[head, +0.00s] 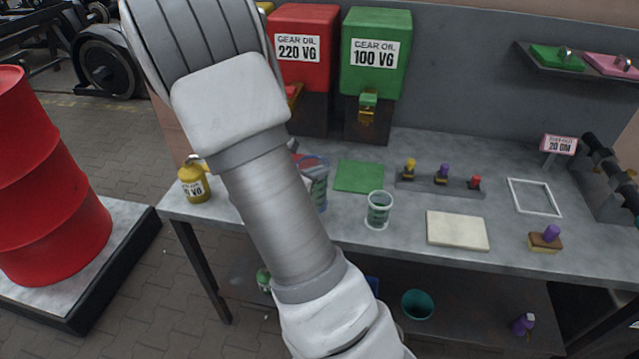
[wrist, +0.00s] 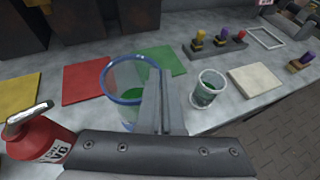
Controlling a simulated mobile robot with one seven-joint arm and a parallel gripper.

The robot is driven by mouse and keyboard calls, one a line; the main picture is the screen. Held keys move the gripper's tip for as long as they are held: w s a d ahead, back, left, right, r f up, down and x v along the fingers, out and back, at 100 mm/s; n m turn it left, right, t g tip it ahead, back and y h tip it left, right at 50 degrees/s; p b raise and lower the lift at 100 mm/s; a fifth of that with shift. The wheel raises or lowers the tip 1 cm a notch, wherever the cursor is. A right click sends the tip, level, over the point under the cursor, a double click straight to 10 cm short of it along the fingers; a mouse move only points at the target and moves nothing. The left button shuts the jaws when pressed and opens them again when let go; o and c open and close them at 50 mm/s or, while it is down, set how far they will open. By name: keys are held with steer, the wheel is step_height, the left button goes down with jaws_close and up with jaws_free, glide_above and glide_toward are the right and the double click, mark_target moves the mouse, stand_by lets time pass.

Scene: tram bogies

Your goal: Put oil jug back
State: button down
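A clear jug with a blue rim and something green inside stands upright in the wrist view (wrist: 112,80). In the head view the jug (head: 320,188) shows partly beside my arm. My gripper (wrist: 165,95) is at the jug's right side, its fingers close together and overlapping the rim. It looks shut on the jug's handle side, though the contact is hidden. Whether the jug touches the bench is unclear. A red labelled oil can (wrist: 38,140) stands left of it. A yellow labelled oil can (head: 194,182) stands at the bench's left end.
The bench holds a green mat (head: 358,176), red mat (wrist: 88,82), yellow mat (wrist: 18,94), a glass beaker (head: 378,212), a cream pad (head: 457,230) and a rack of coloured-knob tools (head: 440,182). Red (head: 305,40) and green (head: 376,50) gear-oil tanks stand behind.

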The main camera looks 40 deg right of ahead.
steer(key=shift+f, duration=2)
steer(key=shift+f+b, duration=0.1)
steer(key=shift+b, duration=0.25)
steer(key=c, duration=1.1)
jaws_free()
